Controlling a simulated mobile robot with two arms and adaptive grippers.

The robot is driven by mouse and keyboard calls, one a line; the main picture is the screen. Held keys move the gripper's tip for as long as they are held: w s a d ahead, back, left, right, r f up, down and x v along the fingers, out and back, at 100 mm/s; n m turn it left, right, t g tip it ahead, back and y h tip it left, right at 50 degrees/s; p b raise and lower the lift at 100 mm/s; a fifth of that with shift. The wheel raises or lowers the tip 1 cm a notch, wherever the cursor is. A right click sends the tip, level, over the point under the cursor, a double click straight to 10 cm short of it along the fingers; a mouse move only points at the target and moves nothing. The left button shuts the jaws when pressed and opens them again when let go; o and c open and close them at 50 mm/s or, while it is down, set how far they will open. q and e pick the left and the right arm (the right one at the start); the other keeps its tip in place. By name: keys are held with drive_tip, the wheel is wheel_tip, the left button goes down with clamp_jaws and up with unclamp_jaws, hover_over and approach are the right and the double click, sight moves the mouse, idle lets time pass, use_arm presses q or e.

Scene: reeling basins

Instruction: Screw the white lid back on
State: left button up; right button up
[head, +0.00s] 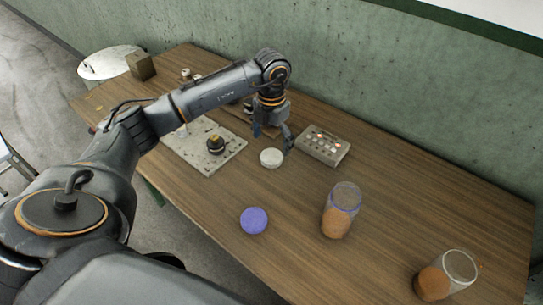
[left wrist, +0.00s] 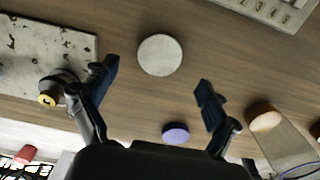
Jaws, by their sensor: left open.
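The white lid (head: 271,157) lies flat on the wooden table; it also shows as a pale disc in the left wrist view (left wrist: 159,55). My left gripper (head: 272,136) is open and empty above and just behind it in the head view. In the left wrist view the lid shows beyond the spread fingertips (left wrist: 157,77), apart from both. A clear jar (head: 343,197) with orange-brown in its lower part stands right of the lid. A second clear jar (head: 461,266) with orange-brown at its lower left is near the right corner. My right gripper is not in view.
A purple disc (head: 254,221) lies nearer the front edge. A grey box with buttons (head: 323,146) sits close right of the gripper. A speckled slab (head: 209,160) with a black-and-yellow knob (head: 215,144) lies to the left. Table between lid and purple disc is clear.

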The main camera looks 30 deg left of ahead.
sight(271, 156)
use_arm(q)
drive_tip(key=shift+f+p, duration=0.35)
drive_tip(key=shift+f, duration=0.05)
wheel_tip(271, 156, down, 4)
drive_tip(key=shift+f+p, duration=0.2)
drive_tip(key=shift+p, duration=0.35)
drive_tip(key=c, duration=0.8)
drive_tip(key=shift+c, duration=0.2)
drive_tip(key=shift+w+r, duration=0.1)
drive_tip(key=shift+r, duration=0.05)
